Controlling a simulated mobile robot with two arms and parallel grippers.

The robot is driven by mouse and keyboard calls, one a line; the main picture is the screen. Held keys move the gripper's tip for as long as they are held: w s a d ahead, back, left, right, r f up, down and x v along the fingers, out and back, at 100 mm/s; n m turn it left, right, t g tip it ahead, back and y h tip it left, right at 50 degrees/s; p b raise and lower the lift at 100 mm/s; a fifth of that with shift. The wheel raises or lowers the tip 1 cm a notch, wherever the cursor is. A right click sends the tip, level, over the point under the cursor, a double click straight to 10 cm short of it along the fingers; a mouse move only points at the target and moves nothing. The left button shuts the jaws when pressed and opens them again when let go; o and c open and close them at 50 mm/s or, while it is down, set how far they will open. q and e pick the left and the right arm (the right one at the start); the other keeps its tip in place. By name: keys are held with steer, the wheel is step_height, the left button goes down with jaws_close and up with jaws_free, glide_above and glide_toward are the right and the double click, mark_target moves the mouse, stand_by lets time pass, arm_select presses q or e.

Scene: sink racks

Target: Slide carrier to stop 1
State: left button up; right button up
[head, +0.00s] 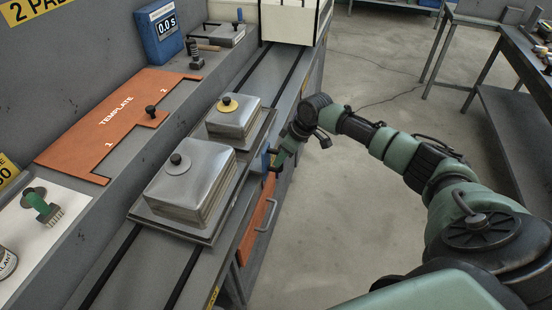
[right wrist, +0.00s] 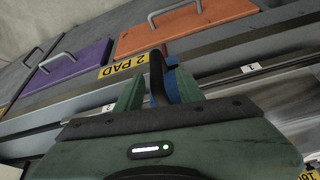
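My right gripper (head: 279,158) is at the carrier's right side. In the right wrist view its green fingers (right wrist: 157,90) stand on either side of an upright black handle (right wrist: 157,72) beside a blue part (right wrist: 173,82). I cannot tell whether they press on it. Labels 1 (right wrist: 250,68) and 2 (right wrist: 108,108) mark the rail edge. My left gripper is out of view.
An orange template (head: 118,122) lies on the left ledge with a blue timer (head: 159,35) behind it. A pale box-like housing (head: 285,20) stands over the rails' far end. Orange (right wrist: 180,24) and purple (right wrist: 72,66) drawers are below. The near rails are clear.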

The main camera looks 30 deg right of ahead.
steer(key=x, duration=0.4)
steer(key=shift+w+d+f, duration=0.1)
steer(key=shift+w+f, duration=0.2)
steer(key=shift+f, duration=0.35)
jaws_close()
steer(key=shift+w, duration=0.1)
stand_by(0.8)
